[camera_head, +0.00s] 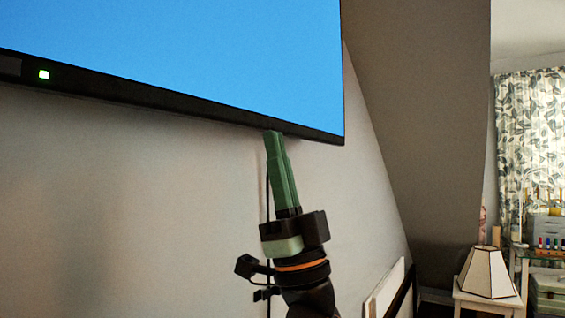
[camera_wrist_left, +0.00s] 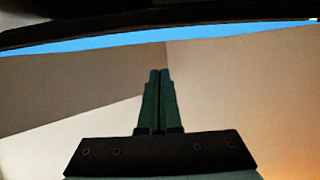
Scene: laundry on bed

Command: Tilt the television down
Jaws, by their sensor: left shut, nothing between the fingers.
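The television (camera_head: 190,55) hangs on the wall at the upper left of the head view, with a lit blue screen, a black lower frame and a small green light near its left end. In the left wrist view, the television's dark edge and a strip of blue screen (camera_wrist_left: 160,42) cross the top. My left gripper (camera_head: 272,136) is shut and empty, pointing up. Its green tips reach the lower edge near the right corner; I cannot tell whether they touch. In the left wrist view the gripper (camera_wrist_left: 160,72) has its fingers together. My right gripper is not in view.
The wall (camera_head: 130,200) below the television is bare, and a thin dark cable runs down behind my gripper. A lamp (camera_head: 487,272) stands on a small table at the lower right. A leaf-patterned curtain (camera_head: 530,130) hangs at the far right, with shelves below.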

